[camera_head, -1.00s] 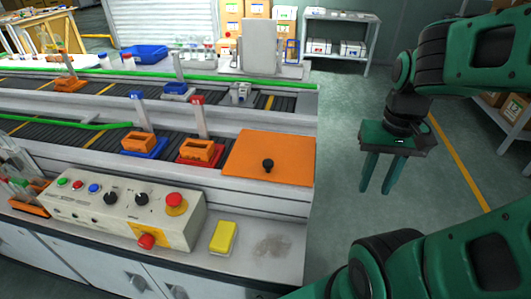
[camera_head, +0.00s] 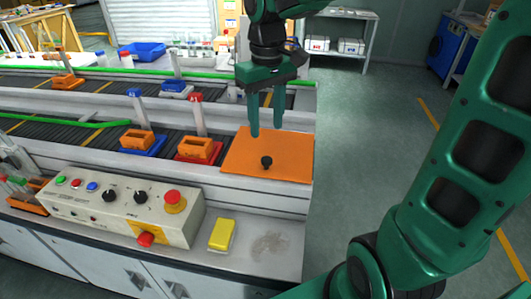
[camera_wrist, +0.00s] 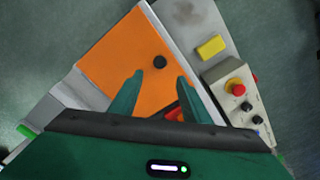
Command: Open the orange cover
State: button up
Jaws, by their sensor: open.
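The orange cover (camera_head: 290,160) lies flat and closed on the near right end of the conveyor bench. A black knob (camera_head: 266,162) stands up from it near its front edge. My gripper (camera_head: 266,132) is open and empty, pointing down over the cover's back part, behind the knob. In the wrist view my gripper (camera_wrist: 155,78) has its fingers apart. The knob (camera_wrist: 160,62) shows there just beyond the fingertips, roughly between their lines, on the cover (camera_wrist: 112,62). I cannot tell the exact height of the fingertips above the cover.
Left of the cover are a red tray (camera_head: 183,155) with an orange block, and a blue tray (camera_head: 155,150) with another. A control box (camera_head: 120,208) with buttons and a yellow block (camera_head: 222,234) sit in front.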

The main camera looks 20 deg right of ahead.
aim_at(268, 158)
notch_tip(268, 158, down, 10)
jog(key=shift+s+f, duration=0.1)
jog(key=shift+f, duration=0.05)
dwell(0.3)
jog(key=shift+c, duration=0.6)
grip_shut()
jog(key=shift+d, duration=0.25)
jog(key=shift+a, duration=0.1)
